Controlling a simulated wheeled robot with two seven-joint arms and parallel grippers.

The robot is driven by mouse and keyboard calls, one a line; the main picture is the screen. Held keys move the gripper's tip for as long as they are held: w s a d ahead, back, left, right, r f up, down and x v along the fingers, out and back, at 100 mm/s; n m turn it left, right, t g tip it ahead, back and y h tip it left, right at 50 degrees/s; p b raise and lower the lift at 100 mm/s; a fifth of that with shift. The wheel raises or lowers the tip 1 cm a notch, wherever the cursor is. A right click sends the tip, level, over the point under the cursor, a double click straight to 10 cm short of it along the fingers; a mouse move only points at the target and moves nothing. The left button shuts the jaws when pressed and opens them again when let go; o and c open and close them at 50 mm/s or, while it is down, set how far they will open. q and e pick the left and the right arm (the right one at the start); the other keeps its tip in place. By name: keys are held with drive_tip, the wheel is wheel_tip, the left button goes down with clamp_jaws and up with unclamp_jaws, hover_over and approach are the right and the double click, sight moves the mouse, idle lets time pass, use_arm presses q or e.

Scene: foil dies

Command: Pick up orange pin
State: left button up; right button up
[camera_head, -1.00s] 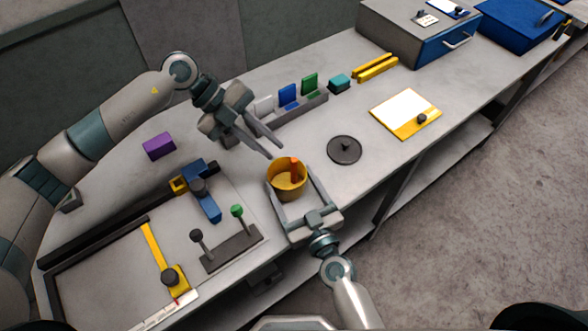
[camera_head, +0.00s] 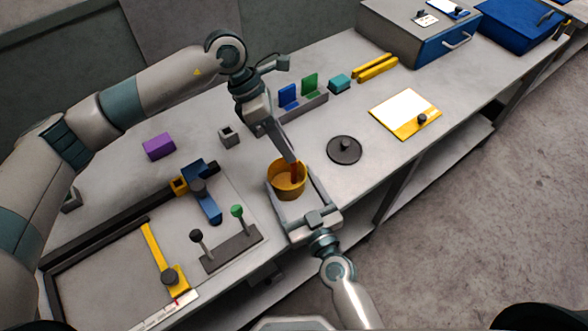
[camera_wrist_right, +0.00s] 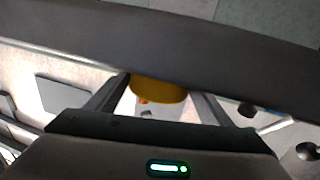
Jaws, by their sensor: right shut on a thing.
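The orange pin (camera_head: 294,173) stands inside the yellow cup (camera_head: 287,188), near its far right side; its upper end is partly hidden by my left gripper. My left gripper (camera_head: 292,158) points down over the cup with its fingertips at the pin's top. Its fingers overlap in this view, so I cannot tell whether they are open or touch the pin. My right gripper (camera_head: 291,195) is shut on the cup, with a finger on each side. In the right wrist view the cup (camera_wrist_right: 158,91) sits between the fingers, and a small orange patch shows by its edge.
A black lidded disc (camera_head: 344,150) lies right of the cup. A rack with blue (camera_head: 289,95) and green cards (camera_head: 310,85) stands behind. A blue clamp-like part (camera_head: 207,203) and a lever block (camera_head: 232,248) are at left. Bare table lies between disc and rack.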

sight(293, 165)
use_arm(q)
drive_tip(key=m, duration=0.4)
drive_tip(key=d+m+y, duration=0.1)
drive_tip(key=m, duration=0.4)
drive_tip(key=r+m+t+y, duration=0.1)
drive_tip(key=m, duration=0.3)
drive_tip(key=shift+d+m, duration=0.25)
drive_tip(key=shift+m, duration=0.05)
drive_tip(key=m, duration=0.2)
drive_tip(key=m+y, duration=0.1)
drive_tip(key=m, duration=0.3)
drive_tip(key=shift+w+d+r+m+t+y, duration=0.15)
drive_tip(key=shift+d+r+m+t+y, duration=0.05)
drive_tip(key=shift+r+m+t+y, duration=0.1)
drive_tip(key=m, duration=0.4)
drive_tip(key=shift+w+r+m+t+y, duration=0.15)
drive_tip(key=shift+r+m+t+y, duration=0.15)
drive_tip(key=shift+y, duration=0.1)
drive_tip(key=m, duration=0.3)
drive_tip(key=shift+w+r+t+y, duration=0.15)
drive_tip(key=shift+t+y, duration=0.15)
drive_tip(key=shift+f, duration=3.4)
